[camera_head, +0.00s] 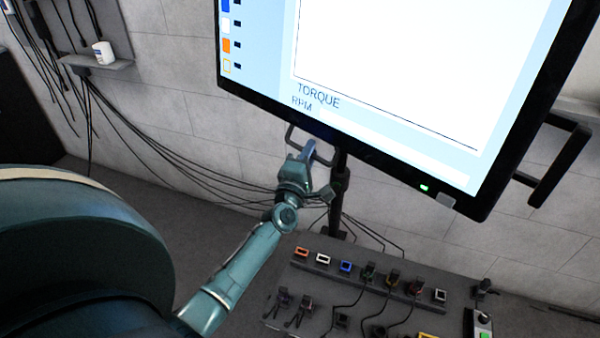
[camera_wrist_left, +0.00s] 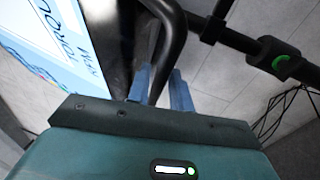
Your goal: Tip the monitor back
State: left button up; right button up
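The monitor (camera_head: 390,90) is a large black-framed screen with a white plot and the words TORQUE and RPM. It stands tilted in the picture on a black post (camera_head: 339,190). A black handle (camera_head: 292,134) sticks out at its lower left, and another handle (camera_head: 560,160) is at its right side. My left gripper (camera_head: 308,152) is at the lower left handle. In the left wrist view the two blue fingers (camera_wrist_left: 161,84) stand close on either side of the black handle tube (camera_wrist_left: 172,35), and the monitor's screen (camera_wrist_left: 55,35) is at the left. My right gripper is not in view.
Below the monitor a grey panel (camera_head: 375,315) carries several coloured sockets and plugs with cables. Loose black cables (camera_head: 180,165) hang along the tiled wall. A small shelf (camera_head: 105,65) with a white mug (camera_head: 103,52) is at the upper left.

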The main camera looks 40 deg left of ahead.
pick_arm(q)
jog(key=b+v, duration=0.1)
jog(key=v, duration=1)
jog(key=shift+s, duration=0.4)
jog(key=shift+d+f, duration=0.15)
jog(key=s+d+f+m+g+h, duration=0.4)
jog(key=s+d+f+m, duration=0.3)
jog(key=m, duration=0.5)
jog(key=s+d+f+m+g+h, duration=0.4)
jog(key=s+d+f+m, duration=0.3)
jog(key=s+d+m, duration=0.2)
jog(key=d+m, duration=0.2)
jog(key=m, duration=0.1)
jog(key=shift+f+m+g+p, duration=0.15)
jog(key=shift+m+g+p, duration=0.15)
jog(key=shift+m+g, duration=0.1)
